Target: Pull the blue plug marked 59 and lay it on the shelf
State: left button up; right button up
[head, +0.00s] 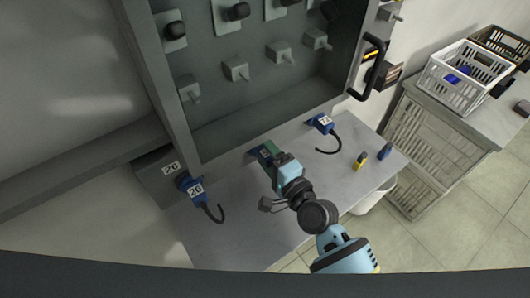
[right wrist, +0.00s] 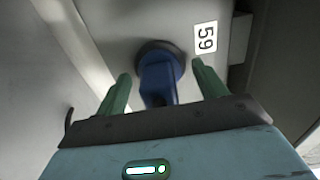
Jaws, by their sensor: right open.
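The blue plug (right wrist: 160,80) sits in a dark round socket in the right wrist view, beside a white label reading 59 (right wrist: 205,38). My right gripper (right wrist: 160,88) is open, with one green finger on each side of this plug. Whether the fingers touch it I cannot tell. In the head view, the right gripper (head: 268,152) is at the lower edge of the grey cabinet and mostly hides the plug there. The pale grey shelf (head: 245,225) extends below the cabinet. My left gripper is not in view.
A blue plug marked 20 (head: 193,187) with a dark cable is to the left, and another blue plug (head: 322,122) to the right. A yellow-and-black item (head: 360,159) and a small blue item (head: 385,151) are on the shelf's right side. The shelf's front left is clear.

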jog(key=shift+c, duration=0.3)
dwell(0.4)
jog(key=c, duration=1.3)
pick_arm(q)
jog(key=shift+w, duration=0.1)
pick_arm(e)
jog(key=shift+o, duration=0.2)
jog(key=shift+s+d, duration=0.1)
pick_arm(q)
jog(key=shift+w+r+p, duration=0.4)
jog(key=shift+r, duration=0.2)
pick_arm(e)
jog(key=shift+v, duration=2.85)
